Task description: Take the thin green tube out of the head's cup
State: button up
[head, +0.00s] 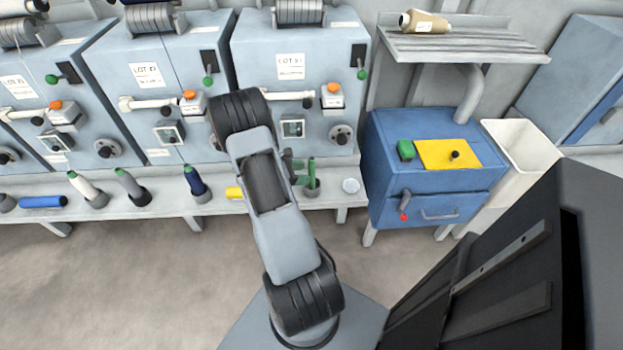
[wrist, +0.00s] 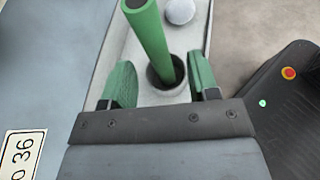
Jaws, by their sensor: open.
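The thin green tube (wrist: 150,38) stands in a dark round cup (wrist: 177,75) on the pale ledge, leaning a little to the upper left in the wrist view. In the head view the tube (head: 311,172) rises from its cup (head: 311,190), just right of my gripper (head: 297,172). In the wrist view my gripper (wrist: 160,88) is open, with one green finger to the left of the tube and one to the right. No contact between fingers and tube is clear. My arm hides part of the machine behind.
A white round piece (head: 351,185) lies on the ledge (head: 338,199) right of the cup. A yellow tube (head: 234,193) lies left of my arm. Machine heads (head: 290,110) stand behind. A blue cabinet (head: 420,180) stands to the right. The floor in front is clear.

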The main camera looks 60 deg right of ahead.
aim_at(312, 172)
jog(key=shift+b+x, duration=0.3)
jog(key=shift+x, duration=1.85)
jog(key=shift+c, duration=0.3)
jog(key=c, duration=0.9)
jog(key=shift+c, duration=0.2)
